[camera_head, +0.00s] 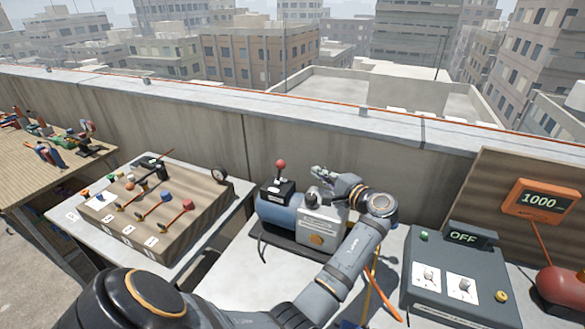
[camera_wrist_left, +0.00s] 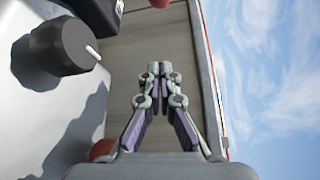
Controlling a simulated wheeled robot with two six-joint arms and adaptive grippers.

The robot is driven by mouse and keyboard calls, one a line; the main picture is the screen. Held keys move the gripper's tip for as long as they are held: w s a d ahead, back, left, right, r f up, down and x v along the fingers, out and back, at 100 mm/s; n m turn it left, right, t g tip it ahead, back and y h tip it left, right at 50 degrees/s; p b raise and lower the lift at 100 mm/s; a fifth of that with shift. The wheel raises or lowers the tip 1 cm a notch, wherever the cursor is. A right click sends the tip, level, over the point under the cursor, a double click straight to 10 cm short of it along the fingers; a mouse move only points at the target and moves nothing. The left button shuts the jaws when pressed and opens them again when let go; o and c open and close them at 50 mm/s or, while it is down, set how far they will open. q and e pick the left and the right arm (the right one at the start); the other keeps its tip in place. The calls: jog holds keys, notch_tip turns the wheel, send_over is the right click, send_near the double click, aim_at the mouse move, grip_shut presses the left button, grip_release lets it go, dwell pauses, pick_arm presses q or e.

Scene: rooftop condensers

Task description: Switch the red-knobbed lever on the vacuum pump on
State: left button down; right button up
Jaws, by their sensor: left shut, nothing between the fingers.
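The vacuum pump (camera_head: 281,214) has a blue motor body and a pale grey housing and stands on a pale bench. Its lever has a red knob (camera_head: 280,163) on a thin stem, standing roughly upright from a black box (camera_head: 277,191) on top. My left gripper (camera_head: 318,171) is shut and empty, to the right of the red knob and apart from it, above the pump's housing. In the left wrist view the shut fingertips (camera_wrist_left: 160,70) point up the picture, and part of a red round thing (camera_wrist_left: 159,3), probably the knob, shows at the top edge. My right gripper is not in view.
A black knob (camera_wrist_left: 62,46) sits on the pump housing beside my fingers. A valve manifold box (camera_head: 165,215) stands to the left, and a grey switch box (camera_head: 455,270) reading OFF to the right. A parapet wall (camera_head: 330,143) runs behind the pump.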

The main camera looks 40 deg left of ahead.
aim_at(280, 170)
pick_arm(q)
jog(key=shift+s+a+r+p, duration=0.1)
jog(key=shift+a+r+p, duration=0.05)
jog(key=shift+a, duration=0.25)
jog(key=shift+s+a+r+p, duration=0.1)
jog(key=shift+a+p, duration=0.05)
jog(key=shift+a, duration=0.25)
jog(key=a+p, duration=0.1)
jog(key=a, duration=0.1)
jog(key=a+p, duration=0.2)
jog(key=a, duration=0.1)
jog(key=s+a+p, duration=0.1)
jog(key=a, duration=0.1)
jog(key=shift+s+a+f+p, duration=0.1)
jog(key=shift+a+f+p, duration=0.05)
jog(key=shift+a+p, duration=0.2)
jog(key=shift+s, duration=0.35)
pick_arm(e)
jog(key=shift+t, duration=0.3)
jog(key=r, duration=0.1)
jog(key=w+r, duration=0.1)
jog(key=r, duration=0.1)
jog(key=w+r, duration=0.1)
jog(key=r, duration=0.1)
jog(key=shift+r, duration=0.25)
pick_arm(q)
jog(key=shift+w+f, duration=0.1)
jog(key=shift+f, duration=0.05)
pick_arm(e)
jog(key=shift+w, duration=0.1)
